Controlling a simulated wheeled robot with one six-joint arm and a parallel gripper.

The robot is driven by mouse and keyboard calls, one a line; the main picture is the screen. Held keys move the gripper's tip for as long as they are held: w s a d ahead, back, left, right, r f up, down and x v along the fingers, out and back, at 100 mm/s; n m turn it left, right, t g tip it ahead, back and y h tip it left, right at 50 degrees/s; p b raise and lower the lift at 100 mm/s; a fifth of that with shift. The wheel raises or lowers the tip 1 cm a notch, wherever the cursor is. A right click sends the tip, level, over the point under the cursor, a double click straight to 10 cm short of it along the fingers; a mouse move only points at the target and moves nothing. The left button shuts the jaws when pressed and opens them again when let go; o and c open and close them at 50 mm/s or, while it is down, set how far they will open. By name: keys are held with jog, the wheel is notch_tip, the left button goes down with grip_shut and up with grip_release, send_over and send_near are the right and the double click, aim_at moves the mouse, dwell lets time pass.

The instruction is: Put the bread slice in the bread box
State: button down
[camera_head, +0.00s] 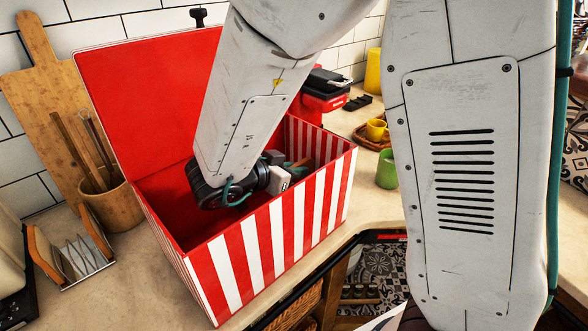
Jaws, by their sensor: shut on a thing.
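The bread box (270,243) is red with white stripes. It stands on the counter with its red lid (140,95) raised at the back. My arm reaches down into the box from above. My gripper (298,170) is inside, below the rim and toward the right end. It is shut on the bread slice, which is mostly hidden; only small brownish and teal parts show by the fingers. I cannot tell whether the slice touches the box floor. A wire rack (88,280) at the left holds other brown bread slices (46,254).
A utensil pot (112,207) and a cutting board (45,110) stand left of the box. A green cup (387,170), a yellow cup (376,129) on a tray and a red-black appliance (325,92) are at the right. The counter's front edge runs close to the box.

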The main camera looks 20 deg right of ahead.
jog(key=shift+f, duration=0.15)
jog(key=shift+f, duration=0.5)
jog(key=c, duration=1.5)
grip_release()
jog(key=shift+r, duration=0.25)
jog(key=v, duration=0.8)
jog(key=shift+d+r, duration=0.15)
jog(key=shift+r, duration=0.1)
